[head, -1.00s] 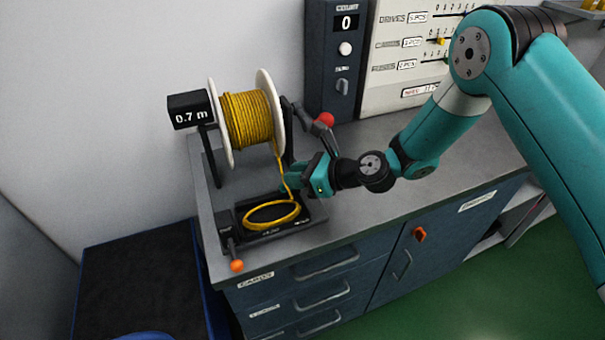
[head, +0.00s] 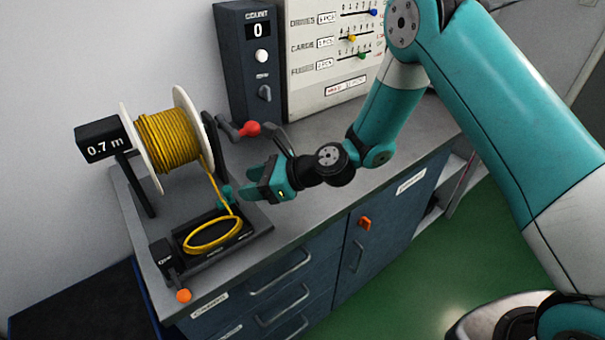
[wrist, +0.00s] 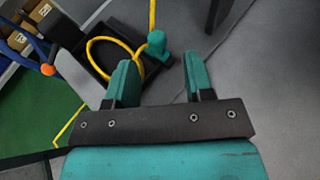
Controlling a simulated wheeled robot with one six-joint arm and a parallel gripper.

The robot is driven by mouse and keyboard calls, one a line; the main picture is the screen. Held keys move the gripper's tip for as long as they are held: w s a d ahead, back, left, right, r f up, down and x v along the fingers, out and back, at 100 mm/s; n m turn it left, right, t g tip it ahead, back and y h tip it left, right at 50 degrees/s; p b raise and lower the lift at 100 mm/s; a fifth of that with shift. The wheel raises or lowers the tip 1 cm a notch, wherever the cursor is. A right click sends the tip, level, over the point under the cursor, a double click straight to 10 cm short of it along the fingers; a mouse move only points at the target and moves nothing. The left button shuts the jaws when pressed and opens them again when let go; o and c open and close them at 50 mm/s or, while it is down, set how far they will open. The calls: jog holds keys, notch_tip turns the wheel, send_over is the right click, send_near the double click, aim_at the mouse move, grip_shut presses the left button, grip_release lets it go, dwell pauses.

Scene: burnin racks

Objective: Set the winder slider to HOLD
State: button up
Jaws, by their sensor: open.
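The winder carries a white spool (head: 188,95) of yellow cord, whose loop lies in a black tray (head: 258,219) on the bench. A small teal knob (head: 226,197) stands beside the tray; it looks like the slider's, but its position and markings are too small to read. My gripper (head: 247,188) is open and empty, just right of the knob. In the wrist view the knob (wrist: 156,43) lies beyond the gap between the open fingers (wrist: 158,64), apparently untouched, with the cord passing next to it.
A crank with a red ball (head: 249,128) stands behind my gripper. A lever with an orange tip (head: 184,296) is at the tray's front left. A length display (head: 100,140) reads 0.7 m. A counter box (head: 246,60) reads 0. The bench to the right is clear.

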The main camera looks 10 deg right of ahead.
jog(key=b+v, duration=0.1)
jog(key=v, duration=1.1)
jog(key=shift+d+b, duration=0.2)
jog(key=shift+b, duration=0.2)
jog(key=s+a+r+n+g+h, duration=0.1)
jog(key=s+r+n+g, duration=0.15)
jog(key=s+n, duration=0.35)
jog(key=s+a+r+n+g+h, duration=0.1)
jog(key=s+r+n+g+h, duration=0.2)
jog(key=n, duration=0.4)
jog(key=s+d+r+n+h, duration=0.2)
jog(key=s+r+n, duration=0.1)
jog(key=s+n, duration=0.3)
jog(key=s+d+r+n+h, duration=0.2)
jog(key=s+d+r+n, duration=0.1)
jog(key=s+n, duration=0.4)
jog(key=n+t, duration=0.1)
jog(key=n, duration=0.2)
jog(key=shift+s+d, duration=0.25)
jog(key=shift+d, duration=0.05)
jog(key=shift+r, duration=0.1)
